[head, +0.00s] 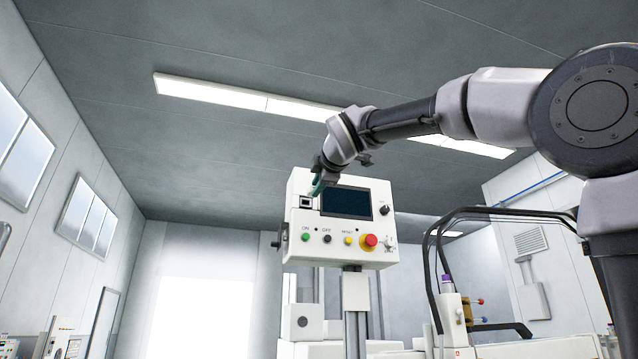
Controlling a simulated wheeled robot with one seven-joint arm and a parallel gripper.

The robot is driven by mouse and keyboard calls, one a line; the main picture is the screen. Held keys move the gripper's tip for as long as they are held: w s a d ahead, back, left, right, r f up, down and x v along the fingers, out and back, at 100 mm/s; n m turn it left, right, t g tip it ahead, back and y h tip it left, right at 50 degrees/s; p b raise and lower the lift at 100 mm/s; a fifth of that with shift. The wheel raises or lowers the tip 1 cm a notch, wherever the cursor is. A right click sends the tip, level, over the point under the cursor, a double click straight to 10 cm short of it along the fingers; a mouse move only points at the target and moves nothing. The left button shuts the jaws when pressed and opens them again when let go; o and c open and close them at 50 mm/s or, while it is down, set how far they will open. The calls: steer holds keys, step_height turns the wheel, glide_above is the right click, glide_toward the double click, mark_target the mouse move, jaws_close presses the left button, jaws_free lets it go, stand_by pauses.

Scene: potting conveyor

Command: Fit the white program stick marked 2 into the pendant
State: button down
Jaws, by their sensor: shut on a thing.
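The pendant (336,255) is a pale box on a post in the middle of the head view. It has a dark screen (346,203) and a row of controls. A small dark-framed square port (305,202) sits at the upper left of its face. My gripper (317,188) reaches down from the upper right, its teal fingertips just above and right of the port, in front of the face. It is shut on a small pale thing, taken as the white program stick. The stick is mostly hidden and its mark cannot be read. I cannot tell whether it touches the port.
The red stop button (370,241) and a black knob (384,209) stand out on the pendant's right side. A machine with black curved rails (432,250) and a purple-capped bottle (447,290) stand to the right. The air left of the pendant is free.

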steer(key=shift+w+a, duration=0.15)
steer(key=shift+w, duration=0.55)
steer(key=shift+w+a, duration=0.1)
steer(key=shift+w, duration=0.6)
steer(key=shift+w+a, duration=0.15)
steer(key=shift+w, duration=0.55)
steer(key=shift+w+a, duration=0.15)
steer(key=shift+w, duration=0.5)
stand_by(0.4)
steer(key=c, duration=0.6)
jaws_free()
steer(key=s, duration=0.3)
steer(key=s+d, duration=0.1)
steer(key=s, duration=0.3)
steer(key=s+d, duration=0.1)
steer(key=s, duration=0.2)
steer(key=shift+s, duration=0.25)
